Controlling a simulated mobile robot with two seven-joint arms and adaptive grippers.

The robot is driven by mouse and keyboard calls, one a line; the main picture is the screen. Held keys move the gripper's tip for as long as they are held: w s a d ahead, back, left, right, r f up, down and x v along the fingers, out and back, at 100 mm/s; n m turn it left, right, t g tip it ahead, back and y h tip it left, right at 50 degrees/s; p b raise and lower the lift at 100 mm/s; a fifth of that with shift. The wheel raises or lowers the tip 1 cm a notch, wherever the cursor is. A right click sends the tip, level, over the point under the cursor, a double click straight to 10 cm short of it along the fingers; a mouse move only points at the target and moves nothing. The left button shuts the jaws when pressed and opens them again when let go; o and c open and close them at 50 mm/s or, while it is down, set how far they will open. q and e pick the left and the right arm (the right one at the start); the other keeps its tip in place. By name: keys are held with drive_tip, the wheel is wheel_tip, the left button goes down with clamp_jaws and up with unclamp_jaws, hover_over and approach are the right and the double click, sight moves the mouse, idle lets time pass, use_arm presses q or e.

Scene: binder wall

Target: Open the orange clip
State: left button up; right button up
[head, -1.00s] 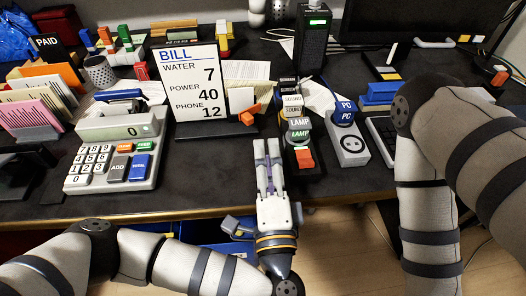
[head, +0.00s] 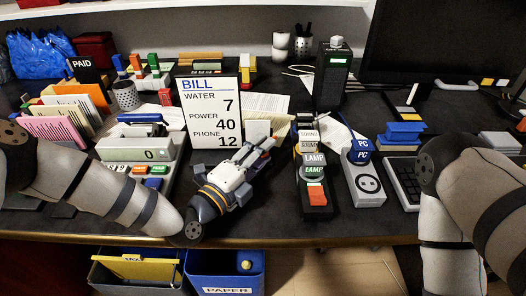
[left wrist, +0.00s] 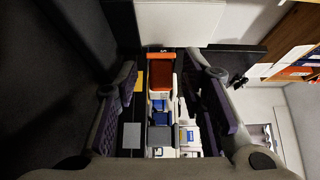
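My left gripper (head: 262,152) is over the desk, just right of the bill stand, pointing away and to the right. In the left wrist view its two fingers (left wrist: 172,98) are spread wide apart with nothing gripped. An orange block-like piece (left wrist: 160,75), which looks like the orange clip, shows between the fingers but beyond them. In the head view the clip's place beside the bill stand is mostly hidden by the gripper. I cannot tell whether the clip is touched. My right arm is at the right edge; its gripper is out of view.
The bill stand (head: 211,110) is close on the gripper's left. The lamp switch strip (head: 315,185) and PC switch (head: 362,180) stand on its right. White papers (head: 265,104) lie behind. Blue paper bin (head: 226,268) is below the desk edge.

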use_arm(q)
drive_tip(key=shift+w+d, duration=0.2)
drive_tip(key=shift+w, duration=0.15)
drive_tip(key=shift+c, duration=0.3)
clamp_jaws()
drive_tip(key=shift+r, duration=0.1)
